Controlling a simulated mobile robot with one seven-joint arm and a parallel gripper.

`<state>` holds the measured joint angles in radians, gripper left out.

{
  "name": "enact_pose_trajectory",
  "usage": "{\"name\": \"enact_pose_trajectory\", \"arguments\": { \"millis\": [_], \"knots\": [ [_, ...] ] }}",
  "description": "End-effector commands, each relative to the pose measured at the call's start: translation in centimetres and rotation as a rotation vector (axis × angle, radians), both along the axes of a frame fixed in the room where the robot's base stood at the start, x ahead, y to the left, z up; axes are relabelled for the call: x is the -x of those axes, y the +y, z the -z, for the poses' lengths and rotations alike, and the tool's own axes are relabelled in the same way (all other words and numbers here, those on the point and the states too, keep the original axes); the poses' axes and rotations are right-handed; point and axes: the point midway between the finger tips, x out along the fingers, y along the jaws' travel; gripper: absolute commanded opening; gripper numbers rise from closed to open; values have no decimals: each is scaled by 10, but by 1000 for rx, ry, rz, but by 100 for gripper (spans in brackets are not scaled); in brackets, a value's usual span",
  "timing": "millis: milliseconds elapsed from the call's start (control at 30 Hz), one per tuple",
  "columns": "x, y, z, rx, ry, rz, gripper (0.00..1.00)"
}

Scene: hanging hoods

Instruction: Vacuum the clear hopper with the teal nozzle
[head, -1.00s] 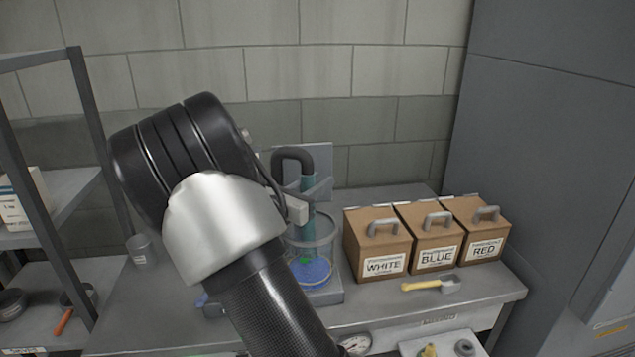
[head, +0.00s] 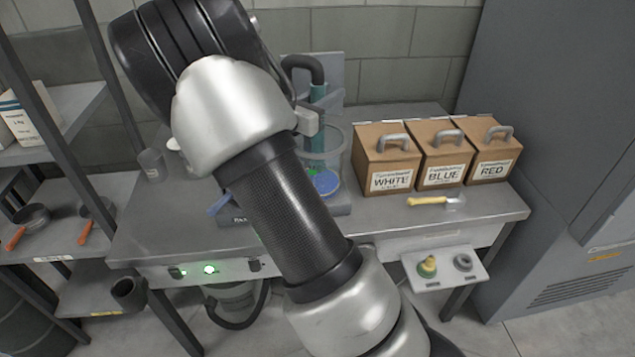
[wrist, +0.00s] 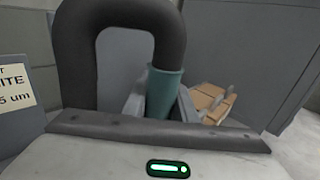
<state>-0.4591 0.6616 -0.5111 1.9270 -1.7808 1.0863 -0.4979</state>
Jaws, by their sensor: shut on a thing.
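The teal nozzle (head: 317,140) stands upright below a dark curved hose (head: 303,62). My gripper (wrist: 160,100) is shut on the nozzle, with a grey finger on each side of it in the wrist view. In the head view my arm partly covers the gripper. The clear hopper (head: 339,150) stands on the bench with blue powder (head: 326,183) at its bottom and a small green patch beside the powder. The nozzle's lower part shows within the hopper's outline. Its tip is not clear, and I cannot tell whether it touches the powder. My arm hides the hopper's left side.
Three brown boxes labelled WHITE (head: 387,163), BLUE (head: 440,157) and RED (head: 492,152) stand right of the hopper. A yellow-handled scoop (head: 430,200) lies before them. A clear cup (head: 152,165) stands left on the bench (head: 140,222). A grey cabinet (head: 560,120) closes the right side.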

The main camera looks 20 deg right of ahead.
Motion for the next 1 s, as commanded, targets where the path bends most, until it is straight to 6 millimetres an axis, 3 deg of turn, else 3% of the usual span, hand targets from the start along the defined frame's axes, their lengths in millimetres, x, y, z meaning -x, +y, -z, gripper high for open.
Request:
{"name": "enact_pose_trajectory", "arguments": {
  "millis": [1000],
  "knots": [
    [0, 0, 12, 1, 0, 0, 0]
  ]
}}
